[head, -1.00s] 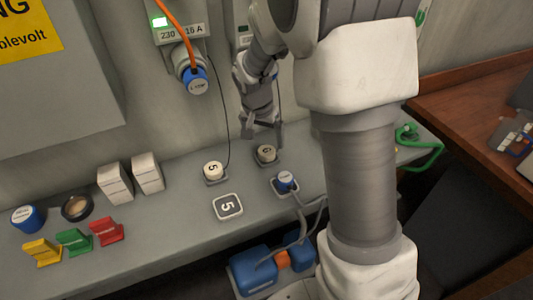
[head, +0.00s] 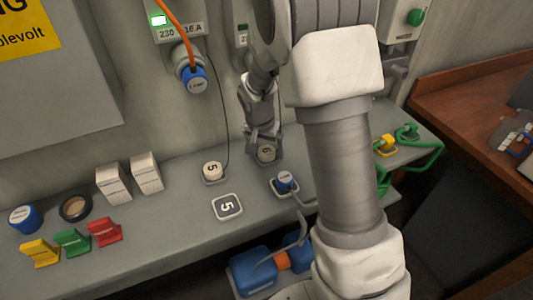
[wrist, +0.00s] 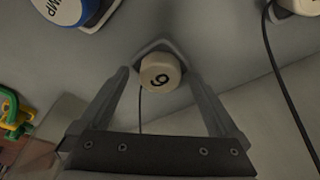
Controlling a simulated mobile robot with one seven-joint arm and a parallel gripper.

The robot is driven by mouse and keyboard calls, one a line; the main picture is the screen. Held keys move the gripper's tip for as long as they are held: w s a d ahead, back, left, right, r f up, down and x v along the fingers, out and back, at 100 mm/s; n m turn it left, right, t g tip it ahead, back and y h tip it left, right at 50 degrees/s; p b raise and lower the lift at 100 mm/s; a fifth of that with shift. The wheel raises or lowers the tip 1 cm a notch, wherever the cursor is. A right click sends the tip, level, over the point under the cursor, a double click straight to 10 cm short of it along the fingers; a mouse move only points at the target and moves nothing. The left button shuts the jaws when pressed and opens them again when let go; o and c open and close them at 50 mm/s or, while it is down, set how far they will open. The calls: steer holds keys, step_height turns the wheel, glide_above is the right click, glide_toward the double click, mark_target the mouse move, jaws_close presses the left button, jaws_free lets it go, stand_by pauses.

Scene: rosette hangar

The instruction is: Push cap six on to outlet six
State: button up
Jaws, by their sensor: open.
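Cap six (head: 266,153), a cream round cap marked 6, sits on a small plate on the grey bench, to the right of the cap marked 5 (head: 212,170). It also shows in the wrist view (wrist: 160,73), with a thin cord by it. My gripper (head: 262,141) is at cap six. In the wrist view its open fingers reach out on either side of the cap; I cannot tell whether they touch it. A wall unit (head: 242,36) stands mostly behind my arm; I cannot make out outlet six there.
A blue plug (head: 286,181) stands in front of cap six to the right. A wall socket (head: 193,76) with an orange cable is up left. White blocks (head: 146,172) and coloured holders (head: 104,233) are at left. A green cable (head: 424,160) is right.

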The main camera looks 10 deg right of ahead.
mark_target(267, 153)
steer(key=c, duration=1.4)
steer(key=shift+o, duration=0.2)
steer(key=shift+s+r, duration=0.3)
steer(key=shift+r, duration=0.05)
step_height(267, 153, up, 6)
steer(key=shift+p, duration=0.45)
steer(key=s+d, duration=0.2)
steer(key=s, duration=0.7)
steer(key=s+d, duration=0.2)
steer(key=s, duration=0.8)
steer(key=shift+r+b, duration=0.15)
steer(key=shift+b, duration=0.3)
steer(key=shift+s, duration=0.15)
